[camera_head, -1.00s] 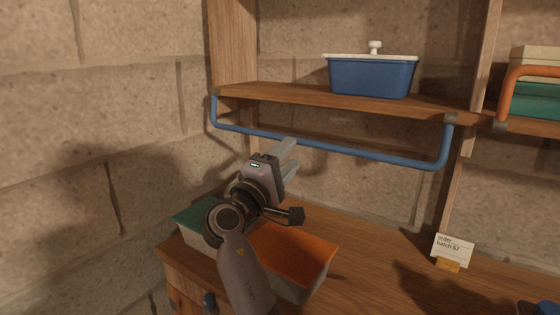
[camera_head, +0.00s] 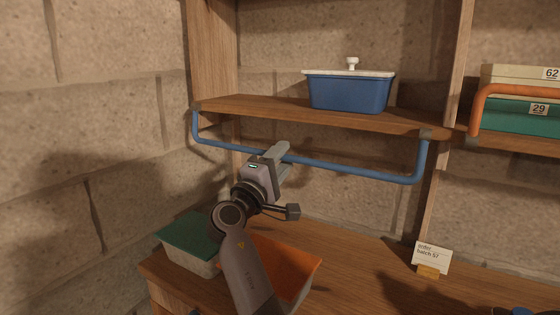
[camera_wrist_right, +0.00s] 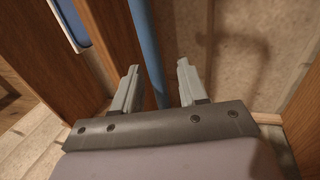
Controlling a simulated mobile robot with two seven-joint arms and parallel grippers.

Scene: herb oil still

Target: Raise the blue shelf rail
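The blue shelf rail (camera_head: 350,170) hangs along the front underside of a wooden shelf (camera_head: 290,108) and bends up to it at both ends. My right gripper (camera_head: 277,152) reaches up from below to the rail, left of its middle. In the right wrist view the blue rail (camera_wrist_right: 147,45) passes between the two spread fingers of my right gripper (camera_wrist_right: 158,68), nearer the left finger. A gap shows on the right side, so the gripper is open around the rail. My left gripper is not in view.
A blue tub with a white lid (camera_head: 348,92) stands on the shelf. An orange rail (camera_head: 480,100) fronts the shelf at right, with boxes behind. Below are a green-topped box (camera_head: 188,240), an orange-topped box (camera_head: 300,265) and a card (camera_head: 432,255). A stone wall is at left.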

